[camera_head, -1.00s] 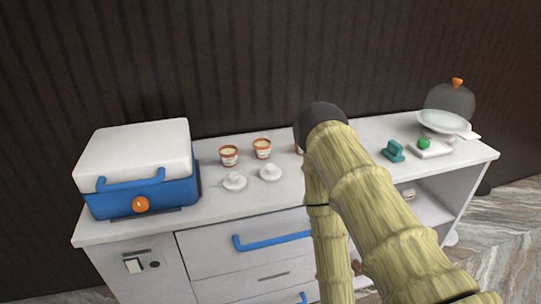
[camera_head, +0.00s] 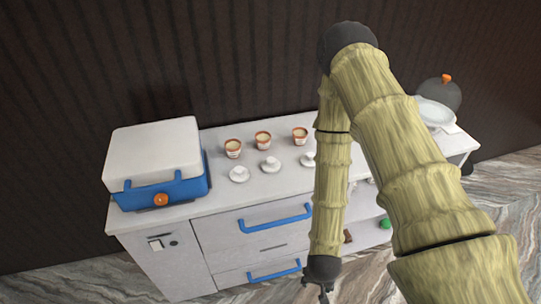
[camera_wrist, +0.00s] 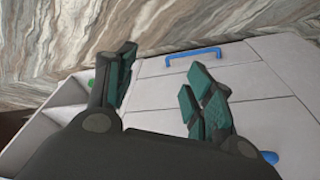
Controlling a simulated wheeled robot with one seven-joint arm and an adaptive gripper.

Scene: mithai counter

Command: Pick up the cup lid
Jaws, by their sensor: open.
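Several white cup lids with knobs lie in a row on the counter in the head view: a left lid (camera_head: 239,174), a middle lid (camera_head: 270,164) and a right lid (camera_head: 308,159), the last partly hidden by my arm. Behind them stand orange-brown cups: left (camera_head: 233,148), middle (camera_head: 263,139) and right (camera_head: 299,136). My gripper (camera_head: 323,288) hangs low in front of the counter, well away from the lids. In the wrist view my gripper (camera_wrist: 160,90) is open and empty, with its teal-padded fingers spread. No lid shows in the wrist view.
A blue box with a white lid (camera_head: 155,152) stands on the counter's left end. The counter (camera_head: 200,200) has blue drawer handles, the upper one (camera_head: 275,218) near my gripper. A plate (camera_head: 435,111) and a dark dome (camera_head: 446,93) are at the right. Marble floor lies in front.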

